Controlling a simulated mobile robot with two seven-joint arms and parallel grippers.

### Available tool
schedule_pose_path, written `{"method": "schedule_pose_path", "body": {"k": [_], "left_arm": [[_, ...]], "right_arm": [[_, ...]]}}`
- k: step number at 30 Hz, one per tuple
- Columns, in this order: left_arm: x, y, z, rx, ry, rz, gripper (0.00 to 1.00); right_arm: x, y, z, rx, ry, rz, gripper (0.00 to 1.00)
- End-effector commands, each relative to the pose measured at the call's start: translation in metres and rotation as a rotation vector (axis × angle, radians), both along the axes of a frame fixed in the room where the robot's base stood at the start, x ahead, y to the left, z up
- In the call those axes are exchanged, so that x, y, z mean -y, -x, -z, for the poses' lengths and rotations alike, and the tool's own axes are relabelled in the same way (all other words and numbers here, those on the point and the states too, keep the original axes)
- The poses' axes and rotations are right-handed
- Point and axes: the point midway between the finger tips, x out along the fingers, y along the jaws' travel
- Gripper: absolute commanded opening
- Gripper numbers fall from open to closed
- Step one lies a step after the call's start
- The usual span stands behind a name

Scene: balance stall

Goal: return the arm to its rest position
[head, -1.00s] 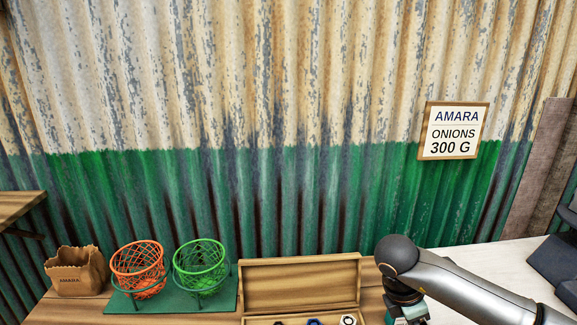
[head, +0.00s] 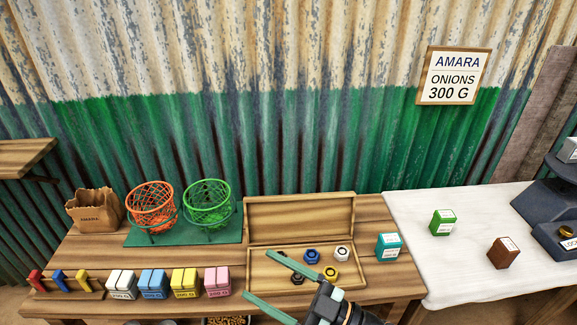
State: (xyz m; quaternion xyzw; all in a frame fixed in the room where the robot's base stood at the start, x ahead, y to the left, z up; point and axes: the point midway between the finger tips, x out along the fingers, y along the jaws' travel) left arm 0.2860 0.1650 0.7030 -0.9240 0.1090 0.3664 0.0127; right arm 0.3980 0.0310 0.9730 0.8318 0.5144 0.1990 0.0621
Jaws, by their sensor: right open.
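My right gripper (head: 257,275) is in the lower middle of the head view. Its two green fingers are spread wide, point to the left and hold nothing. It is in front of the open wooden box (head: 300,216), and its upper finger overlaps the box's near left part. My right arm's wrist shows at the bottom edge; the rest of the arm is out of view. My left gripper is not in view. A teal block (head: 388,247) stands on the wooden table right of the box, apart from the gripper.
The wooden table (head: 372,212) holds a paper bag (head: 95,210), an orange basket (head: 152,206) and a green basket (head: 208,203) on a green mat. Several labelled blocks line its front. A white-covered table (head: 465,278) at right carries a green block (head: 442,222), a brown block (head: 503,252) and a dark scale.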

Motion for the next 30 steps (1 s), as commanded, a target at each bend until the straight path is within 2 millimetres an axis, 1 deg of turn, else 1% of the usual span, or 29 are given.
{"method": "schedule_pose_path", "body": {"k": [1,2,3,5,6,8,9,10,11,12,15,18,30], "left_arm": [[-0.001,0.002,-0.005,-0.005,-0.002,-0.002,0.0],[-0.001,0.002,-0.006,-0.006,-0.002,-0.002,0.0],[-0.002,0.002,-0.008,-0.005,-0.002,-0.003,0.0],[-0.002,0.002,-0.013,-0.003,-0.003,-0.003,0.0],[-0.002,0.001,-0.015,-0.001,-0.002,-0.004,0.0],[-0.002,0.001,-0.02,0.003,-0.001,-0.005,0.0],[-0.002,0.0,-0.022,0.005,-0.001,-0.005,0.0],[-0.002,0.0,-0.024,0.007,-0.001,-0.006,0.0],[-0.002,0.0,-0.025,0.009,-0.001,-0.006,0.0],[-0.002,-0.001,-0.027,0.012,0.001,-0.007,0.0],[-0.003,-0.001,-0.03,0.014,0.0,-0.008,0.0],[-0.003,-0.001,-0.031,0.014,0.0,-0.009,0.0],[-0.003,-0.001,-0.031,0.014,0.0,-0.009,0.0]], "right_arm": [[0.019,-0.01,0.006,-0.073,-0.043,0.135,0.85],[0.032,-0.017,0.013,-0.116,-0.055,0.22,0.85],[0.05,-0.024,0.026,-0.181,-0.062,0.33,0.85],[0.08,-0.028,0.053,-0.29,-0.046,0.484,0.85],[0.099,-0.025,0.075,-0.373,-0.023,0.579,0.85],[0.127,-0.013,0.11,-0.504,0.031,0.699,0.85],[0.143,-0.001,0.133,-0.588,0.072,0.761,0.85],[0.153,0.009,0.148,-0.649,0.102,0.798,0.85],[0.162,0.02,0.163,-0.705,0.137,0.827,0.85],[0.171,0.035,0.18,-0.778,0.175,0.858,0.85],[0.188,0.071,0.212,-0.921,0.261,0.897,0.85],[0.196,0.097,0.231,-1.014,0.317,0.906,0.85],[0.197,0.099,0.232,-1.02,0.321,0.906,0.85]]}}
